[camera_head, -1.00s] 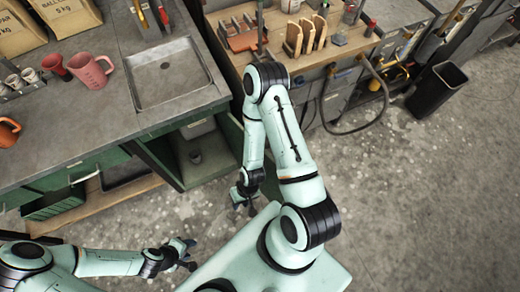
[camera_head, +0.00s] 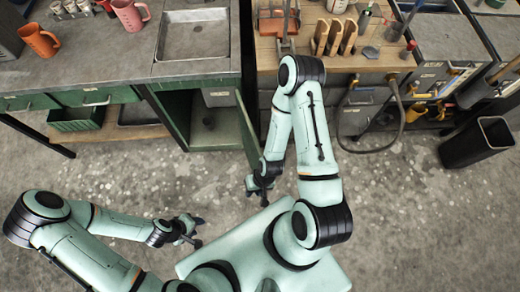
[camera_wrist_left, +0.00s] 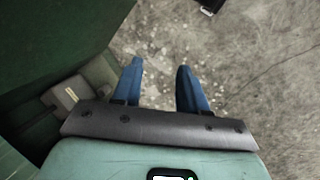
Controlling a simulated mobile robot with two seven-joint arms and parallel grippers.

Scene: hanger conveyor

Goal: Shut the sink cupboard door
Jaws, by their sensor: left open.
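The sink cupboard (camera_head: 178,118) stands below the grey sink (camera_head: 193,38) in the head view, with its inside showing. Its green door (camera_head: 247,128) is open and juts out toward me from the cupboard's right side. My right gripper (camera_head: 262,190) points down close to the door's outer end; I cannot tell whether they touch. My left gripper (camera_head: 190,232) is in front of the cupboard, apart from the door in the head view. In the left wrist view its blue fingers (camera_wrist_left: 160,85) are apart with nothing between them. A dark green panel fills that view's upper left.
A workbench (camera_head: 290,62) with tools adjoins the cupboard on the right, with a hose (camera_head: 375,150) hanging below. A black bin (camera_head: 478,142) stands further right. A green crate (camera_head: 76,118) sits on the low shelf at left. Speckled floor lies free in front.

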